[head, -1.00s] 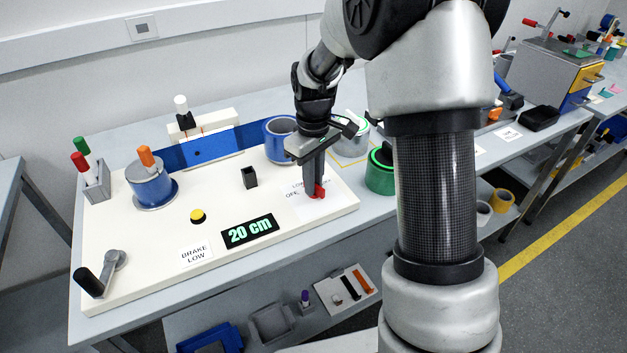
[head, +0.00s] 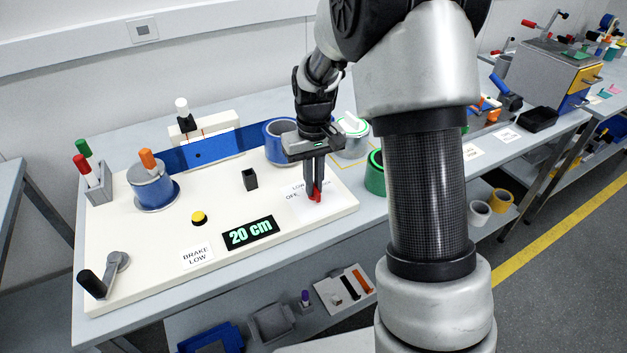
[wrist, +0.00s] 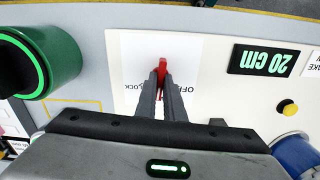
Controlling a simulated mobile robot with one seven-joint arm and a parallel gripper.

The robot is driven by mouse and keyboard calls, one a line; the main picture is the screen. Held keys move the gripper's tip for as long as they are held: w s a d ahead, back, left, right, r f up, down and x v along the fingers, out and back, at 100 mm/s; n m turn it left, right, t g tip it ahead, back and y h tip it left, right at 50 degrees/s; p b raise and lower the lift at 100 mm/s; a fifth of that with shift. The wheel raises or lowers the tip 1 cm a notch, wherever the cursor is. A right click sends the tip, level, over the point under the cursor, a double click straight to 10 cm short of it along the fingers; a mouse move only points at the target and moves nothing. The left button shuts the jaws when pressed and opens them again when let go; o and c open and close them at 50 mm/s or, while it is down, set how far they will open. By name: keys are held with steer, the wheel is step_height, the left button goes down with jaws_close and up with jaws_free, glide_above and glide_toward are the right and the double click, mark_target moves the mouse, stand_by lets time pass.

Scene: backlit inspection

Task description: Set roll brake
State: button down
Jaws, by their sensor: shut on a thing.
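A red brake lever (head: 316,196) stands at the right end of the white panel (head: 225,270), on a white label with OFF and partly hidden lettering. My gripper (head: 314,190) points down over it and is shut on the lever. In the wrist view the red lever (wrist: 162,70) shows between the two dark fingertips (wrist: 160,80). A sign (head: 196,254) on the panel reads BRAKE LOW. A black display (head: 249,233) reads 20 cm in green.
A blue roll (head: 153,190) on a spindle, a yellow button (head: 199,218), a small black block (head: 250,179) and a crank (head: 103,275) are on the panel. A green roll (head: 374,175) stands just right of it, near my arm.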

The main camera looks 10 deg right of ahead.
mark_target(315, 186)
steer(key=m+p, duration=0.1)
steer(key=m, duration=0.4)
steer(key=shift+r+m, duration=0.1)
steer(key=shift+m, duration=0.2)
steer(key=m+p, duration=0.1)
steer(key=m, duration=0.3)
steer(key=shift+d+m+p, duration=0.1)
steer(key=shift+m+p, duration=0.3)
steer(key=shift+m, duration=0.3)
steer(key=c, duration=1.9)
jaws_free()
steer(key=shift+o, duration=0.2)
step_height(315, 186, up, 17)
steer(key=p, duration=0.2)
steer(key=shift+r, duration=0.15)
